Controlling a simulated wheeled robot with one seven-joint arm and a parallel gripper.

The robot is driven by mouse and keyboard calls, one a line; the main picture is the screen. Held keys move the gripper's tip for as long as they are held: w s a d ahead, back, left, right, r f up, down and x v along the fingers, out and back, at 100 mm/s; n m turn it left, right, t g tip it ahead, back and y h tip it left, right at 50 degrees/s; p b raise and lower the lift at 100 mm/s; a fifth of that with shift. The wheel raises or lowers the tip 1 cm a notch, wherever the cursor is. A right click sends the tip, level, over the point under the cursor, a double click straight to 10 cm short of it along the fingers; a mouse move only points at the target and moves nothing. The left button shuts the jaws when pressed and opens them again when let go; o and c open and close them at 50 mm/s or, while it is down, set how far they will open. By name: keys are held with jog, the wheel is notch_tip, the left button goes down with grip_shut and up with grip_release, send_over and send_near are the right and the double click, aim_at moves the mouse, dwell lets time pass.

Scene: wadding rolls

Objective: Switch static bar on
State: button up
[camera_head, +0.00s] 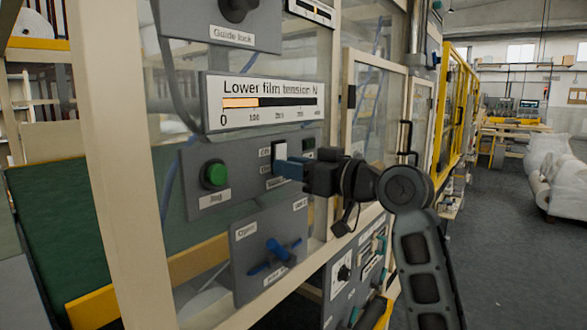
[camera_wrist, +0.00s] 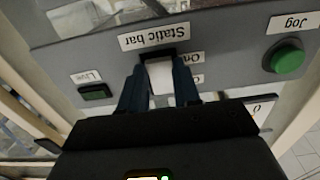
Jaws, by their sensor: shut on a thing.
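The static bar switch is a white rocker in a dark frame on a grey panel; its white face shows in the head view (camera_head: 279,151) just above my fingertips. In the wrist view, which is upside down, the white rocker (camera_wrist: 161,76) sits between my two dark blue fingers. My gripper (camera_head: 287,169) reaches the panel from the right and is shut on the switch; it also shows in the wrist view (camera_wrist: 160,85). The "Static bar" label (camera_wrist: 160,36) is readable there. The position labels beside the switch are partly hidden. The Live lamp (camera_wrist: 95,92) is dark green and looks unlit.
The green Jog button (camera_head: 214,174) is left of the switch on the same panel. A lower film tension display (camera_head: 262,102) stands out above. A panel with a blue handle (camera_head: 275,252) is below.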

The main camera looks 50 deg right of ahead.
jog(key=t+b, duration=0.1)
jog(key=b, duration=0.2)
jog(key=f+t+b, duration=0.1)
jog(key=b, duration=0.2)
jog(key=shift+w+t+b, duration=0.2)
jog(key=shift+t+b, duration=0.1)
jog(key=shift+b, duration=0.05)
jog(key=shift+r, duration=0.2)
jog(key=o, duration=1.1)
jog(key=shift+c, duration=0.2)
jog(key=b+v, duration=0.1)
jog(key=v, duration=0.7)
